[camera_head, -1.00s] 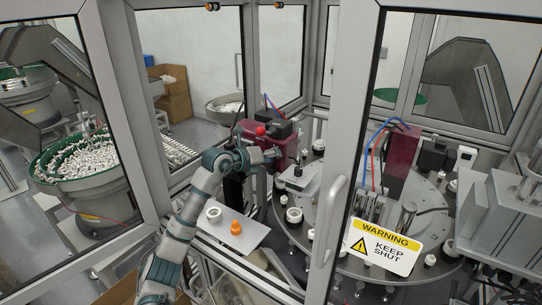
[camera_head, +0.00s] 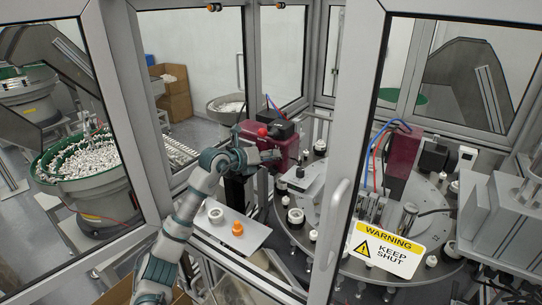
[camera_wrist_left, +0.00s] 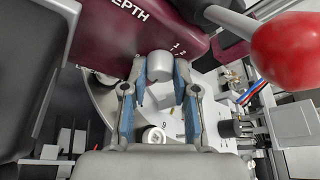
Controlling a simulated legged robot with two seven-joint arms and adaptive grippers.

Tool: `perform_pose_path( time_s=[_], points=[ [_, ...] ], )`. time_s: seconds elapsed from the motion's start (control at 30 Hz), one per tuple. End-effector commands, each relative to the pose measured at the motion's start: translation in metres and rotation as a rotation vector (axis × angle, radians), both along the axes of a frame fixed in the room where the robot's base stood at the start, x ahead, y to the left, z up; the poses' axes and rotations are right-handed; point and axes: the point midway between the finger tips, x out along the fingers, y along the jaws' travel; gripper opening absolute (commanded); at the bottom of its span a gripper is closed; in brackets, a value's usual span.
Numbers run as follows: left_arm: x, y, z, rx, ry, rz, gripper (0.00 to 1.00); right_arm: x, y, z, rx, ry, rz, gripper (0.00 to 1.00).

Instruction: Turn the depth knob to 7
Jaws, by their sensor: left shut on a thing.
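The depth knob (camera_wrist_left: 160,66) is a light grey cylinder on the front of a dark red housing (camera_wrist_left: 115,32). The housing carries the word DEPTH and small scale marks, of which a 1 and a 2 show beside the knob. I cannot make out a pointer or the present setting. My left gripper (camera_wrist_left: 160,78) has its two blue-padded fingers shut on the knob, one on each side. In the head view my left gripper (camera_head: 270,157) is at the front of the red housing (camera_head: 284,142), and the knob is hidden there.
A lever with a red ball (camera_wrist_left: 287,50) sticks out close to the right of my gripper. A rotary table (camera_head: 330,215) with white caps lies below. A tray (camera_head: 222,232) with a white ring and an orange part is in front. A door frame with a warning sign (camera_head: 387,250) stands right.

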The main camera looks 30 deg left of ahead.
Motion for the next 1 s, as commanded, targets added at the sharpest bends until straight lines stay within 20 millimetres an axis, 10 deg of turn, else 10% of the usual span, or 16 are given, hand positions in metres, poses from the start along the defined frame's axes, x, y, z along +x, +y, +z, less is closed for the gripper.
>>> perform_pose_path(
  time_s=[1.0],
  points=[
    [-0.001, 0.000, 0.006, 0.444, -0.069, 0.006, 0.00, -0.001, 0.009, 0.015, 0.011, 0.001, 0.001, 0.61]
  ],
)
